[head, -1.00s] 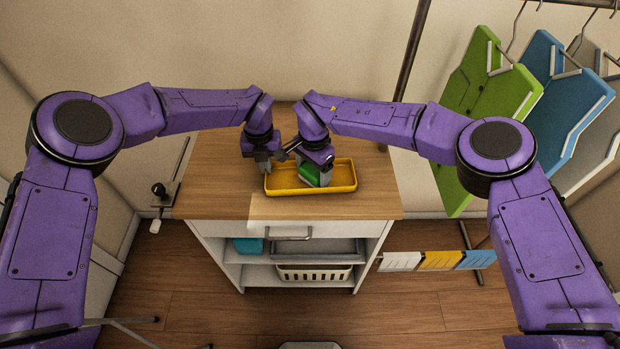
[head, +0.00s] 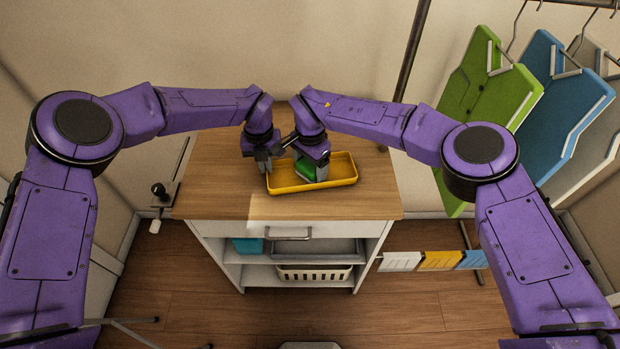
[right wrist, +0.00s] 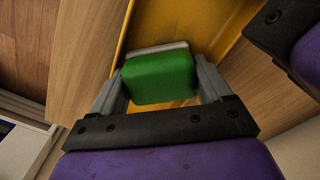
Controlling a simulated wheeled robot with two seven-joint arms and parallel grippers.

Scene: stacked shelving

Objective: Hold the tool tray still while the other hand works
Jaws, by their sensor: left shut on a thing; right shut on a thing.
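The yellow tool tray (head: 318,184) lies on the wooden top of a cabinet. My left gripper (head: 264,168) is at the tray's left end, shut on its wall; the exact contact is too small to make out. A green block (head: 304,169) with a pale grey strip along one side is inside the tray, in its left half. My right gripper (head: 309,170) is shut on this block. In the right wrist view the green block (right wrist: 160,78) sits between both fingers, with the yellow tray (right wrist: 205,18) around it. Whether the block touches the tray floor is hidden.
The wooden top (head: 225,190) is clear around the tray. Below are shelves with a white basket (head: 315,273) and a teal item (head: 247,245). Green and blue boards (head: 553,85) hang at the right. A dark pole (head: 412,50) stands behind the cabinet's right side.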

